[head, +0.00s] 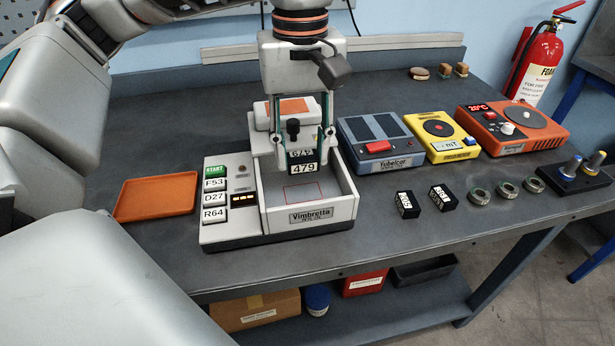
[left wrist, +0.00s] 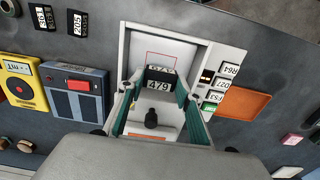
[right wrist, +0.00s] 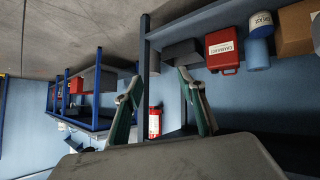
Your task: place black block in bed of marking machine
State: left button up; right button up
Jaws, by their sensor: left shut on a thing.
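The black block (head: 303,163) carries white labels, one reading 479. My left gripper (head: 305,150) is shut on it and holds it over the bed of the marking machine. In the left wrist view the block (left wrist: 159,79) sits between the fingertips. The marking machine (head: 347,208) is a white box labelled Vimbretta, with a grey bed (head: 337,185) and a red outline on its floor. The block appears above the floor, behind part of the outline. My right gripper (right wrist: 193,112) is open and empty, in the right wrist view only, facing the under-bench shelf.
Buttons (head: 214,184) line the machine's left side, beside an orange tray (head: 157,196). Two other black blocks (head: 407,204) (head: 442,198) lie to the right, with several metal rings (head: 507,189). Blue (head: 376,142), yellow (head: 440,136) and orange (head: 513,128) devices stand behind.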

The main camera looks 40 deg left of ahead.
aim_at(303, 193)
pick_arm(q)
jog(key=shift+f, duration=0.7)
notch_tip(303, 193, down, 4)
jog(key=shift+b, duration=0.6)
jog(key=shift+f, duration=0.2)
jog(key=shift+r, duration=0.15)
jog(key=o, duration=1.3)
jog(key=shift+f, duration=0.2)
pick_arm(e)
jog(key=shift+w+a+r, duration=0.3)
jog(key=shift+w+a, duration=0.1)
